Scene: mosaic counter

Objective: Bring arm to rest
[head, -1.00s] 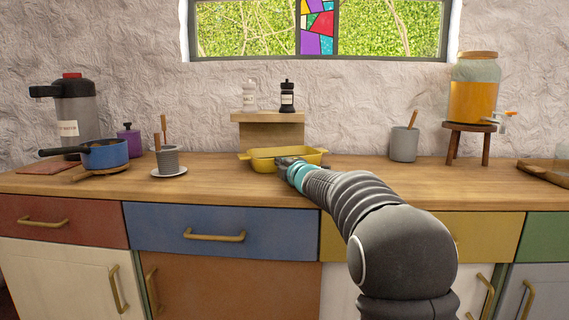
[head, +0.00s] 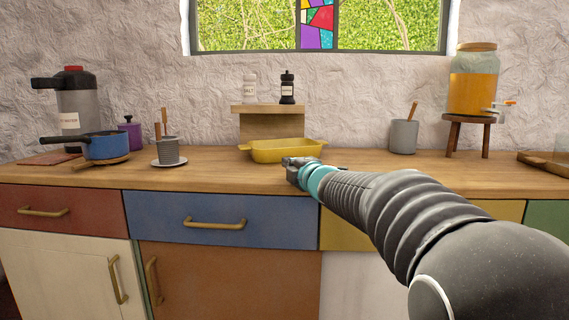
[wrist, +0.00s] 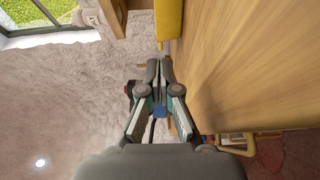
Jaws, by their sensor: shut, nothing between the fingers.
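My gripper (head: 290,164) is shut and empty in the head view. It is in front of the yellow baking dish (head: 283,151), near the front edge of the wooden counter (head: 215,179). The arm comes in from the lower right. In the wrist view my gripper (wrist: 159,66) shows with its fingers together and nothing between them. Part of the yellow dish (wrist: 168,20) shows at the top there, beyond the fingertips, with the counter (wrist: 235,60) to the right.
A blue saucepan (head: 105,146) and a grey striped cup (head: 168,151) on a saucer stand to the left. A small shelf (head: 268,109) holds two shakers. A grey crock (head: 403,137) and a drink dispenser (head: 473,85) on a stool stand right. The counter's front middle is clear.

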